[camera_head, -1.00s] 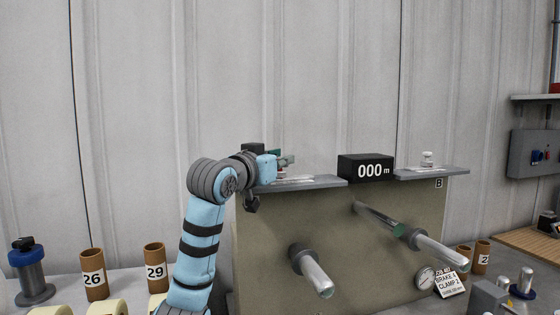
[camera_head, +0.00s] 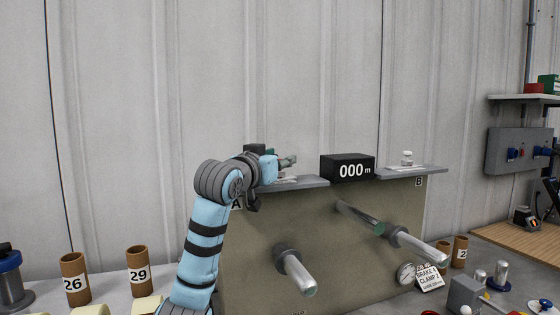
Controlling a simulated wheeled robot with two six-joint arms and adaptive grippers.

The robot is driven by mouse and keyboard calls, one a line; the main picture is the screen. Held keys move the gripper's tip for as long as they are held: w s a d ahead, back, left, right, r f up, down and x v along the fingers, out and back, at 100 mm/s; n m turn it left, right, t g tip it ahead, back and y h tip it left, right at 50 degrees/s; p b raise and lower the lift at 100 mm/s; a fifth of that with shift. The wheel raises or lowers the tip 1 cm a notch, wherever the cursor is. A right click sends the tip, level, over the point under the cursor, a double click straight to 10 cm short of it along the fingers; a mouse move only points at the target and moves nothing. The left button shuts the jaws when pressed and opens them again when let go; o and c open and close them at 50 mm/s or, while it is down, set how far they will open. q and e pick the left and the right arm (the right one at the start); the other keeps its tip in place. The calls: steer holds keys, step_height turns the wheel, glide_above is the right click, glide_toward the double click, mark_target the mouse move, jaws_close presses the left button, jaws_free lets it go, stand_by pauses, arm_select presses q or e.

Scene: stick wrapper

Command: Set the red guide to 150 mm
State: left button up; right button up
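I cannot make out a red guide for certain; only small red bits show at the bottom right edge. My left gripper (camera_head: 288,162) is at the end of my blue arm, over the grey shelf marked A (camera_head: 307,184) on the beige machine panel (camera_head: 270,228). Its fingers are small and seen side-on, so I cannot tell whether they are open or what lies between them. A black display (camera_head: 347,168) reads "000 m". My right gripper is not in view.
Two metal rollers, a left one (camera_head: 295,272) and a right one (camera_head: 420,247), stick out from the panel. A dial gauge (camera_head: 405,274) and a "brake, clamp" card (camera_head: 430,278) stand at right. Brown tubes numbered 26 (camera_head: 75,279) and 29 (camera_head: 139,271) stand at left.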

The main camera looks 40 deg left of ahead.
arm_select(q)
steer(key=shift+d, duration=0.1)
steer(key=v, duration=1.2)
steer(key=shift+w, duration=0.1)
